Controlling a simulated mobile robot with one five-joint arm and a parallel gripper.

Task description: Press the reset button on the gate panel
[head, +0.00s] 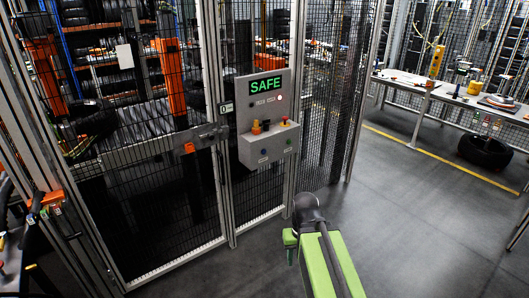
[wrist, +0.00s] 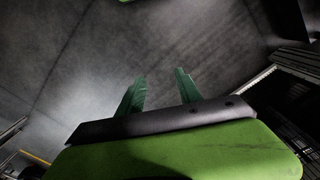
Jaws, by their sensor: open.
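The gate panel (head: 247,119) is a grey box on the fence post in the head view, with a green "SAFE" display (head: 266,86). Its lower box carries a red knob on a yellow base (head: 284,120), an orange-and-yellow control (head: 256,127), and small blue and green buttons on the front face, the blue one (head: 263,152) at left and the green one (head: 289,142) at right. I cannot read which is the reset button. My arm reaches up from the bottom, below and right of the panel, apart from it. In the wrist view my gripper (wrist: 160,92) is open and empty over grey floor.
A wire-mesh fence and gate (head: 155,190) fill the left, with a latch (head: 190,147) beside the panel. A workbench (head: 440,90) with tools stands at the right, a black tyre (head: 485,151) below it. The grey floor (head: 400,220) between is clear.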

